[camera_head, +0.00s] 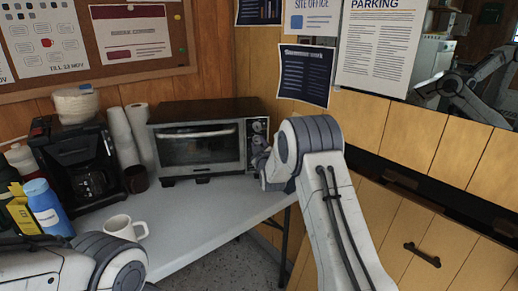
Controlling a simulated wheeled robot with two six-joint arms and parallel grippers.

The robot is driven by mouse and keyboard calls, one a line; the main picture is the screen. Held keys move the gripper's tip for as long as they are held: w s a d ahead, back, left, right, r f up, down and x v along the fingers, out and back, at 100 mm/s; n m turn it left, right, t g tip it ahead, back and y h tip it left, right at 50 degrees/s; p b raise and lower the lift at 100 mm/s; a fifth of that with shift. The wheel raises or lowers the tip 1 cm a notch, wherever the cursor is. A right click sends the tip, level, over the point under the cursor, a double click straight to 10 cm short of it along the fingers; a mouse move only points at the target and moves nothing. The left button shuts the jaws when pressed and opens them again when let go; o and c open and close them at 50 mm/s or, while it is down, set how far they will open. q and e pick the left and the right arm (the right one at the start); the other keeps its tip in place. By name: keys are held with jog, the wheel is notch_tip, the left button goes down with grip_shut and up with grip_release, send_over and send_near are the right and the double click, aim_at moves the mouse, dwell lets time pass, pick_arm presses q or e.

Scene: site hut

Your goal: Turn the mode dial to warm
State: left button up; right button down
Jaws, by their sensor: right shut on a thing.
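The toaster oven (198,148) stands at the back of the grey table, its door shut. Its dials sit in a column on the right of its front. The upper dial (258,126) shows, with another dial (258,140) just below it. My right gripper (262,160) is at the lower part of this column and is shut on a dial there, which I take to be the mode dial. The gripper and wrist hide that dial, so its pointer and the warm mark cannot be read. Of my left arm only links show at the lower left; its gripper is out of view.
A white mug (125,228) stands near the table's front edge (222,232). The tabletop before the oven is clear. Wooden cabinets (425,235) stand at the right.

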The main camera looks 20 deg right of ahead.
jog(key=shift+n+b, duration=0.3)
jog(key=shift+n, duration=0.3)
jog(key=c, duration=0.5)
grip_release()
jog(key=shift+c, duration=0.2)
jog(key=s+a, duration=0.1)
jog(key=s, duration=0.9)
jog(key=shift+s+a+b, duration=0.15)
jog(key=shift+a+b, duration=0.2)
